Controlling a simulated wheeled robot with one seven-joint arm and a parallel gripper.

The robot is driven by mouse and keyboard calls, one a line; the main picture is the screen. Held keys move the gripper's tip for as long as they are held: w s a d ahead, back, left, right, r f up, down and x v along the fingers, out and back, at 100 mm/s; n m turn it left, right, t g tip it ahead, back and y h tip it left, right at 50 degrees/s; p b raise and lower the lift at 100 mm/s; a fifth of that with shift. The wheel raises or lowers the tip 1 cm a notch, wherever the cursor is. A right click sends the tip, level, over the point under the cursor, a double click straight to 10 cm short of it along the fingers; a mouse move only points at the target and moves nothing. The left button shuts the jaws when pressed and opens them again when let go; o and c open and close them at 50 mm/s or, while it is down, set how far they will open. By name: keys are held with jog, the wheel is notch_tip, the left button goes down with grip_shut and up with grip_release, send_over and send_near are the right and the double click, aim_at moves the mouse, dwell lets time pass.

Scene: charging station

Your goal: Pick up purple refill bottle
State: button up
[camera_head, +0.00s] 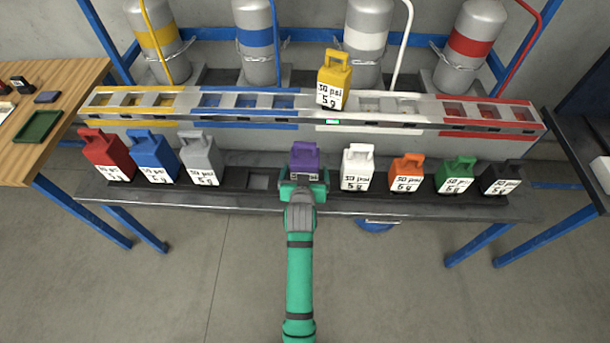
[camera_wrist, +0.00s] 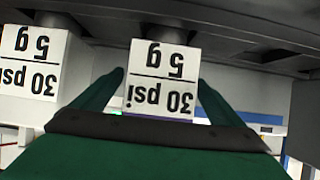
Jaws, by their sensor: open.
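The purple refill bottle (camera_head: 303,158) stands upright in the front row on the dark lower shelf (camera_head: 225,202). My green gripper (camera_head: 304,179) is in front of it, with its lower part hidden by the gripper. In the wrist view, which is upside down, the bottle's white label (camera_wrist: 165,72) reads "30 psi 5 g" and a thin purple strip shows along its edge. My open gripper (camera_wrist: 160,80) has one finger on each side of this bottle. I cannot tell whether the fingers touch it.
A grey bottle (camera_head: 199,158) stands to the left beyond an empty slot (camera_head: 262,181), and a white bottle (camera_head: 357,166) to the right. A yellow bottle (camera_head: 334,80) sits on the upper rail (camera_head: 310,112) behind. Red, blue, orange, green and black bottles share the lower shelf.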

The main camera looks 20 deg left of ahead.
jog(key=shift+w+a+f, duration=0.15)
jog(key=shift+w+f, duration=0.15)
jog(key=shift+w, duration=0.2)
jog(key=c, duration=1.8)
jog(key=shift+r, duration=0.15)
jog(key=shift+c, duration=1.1)
jog(key=shift+r, duration=0.1)
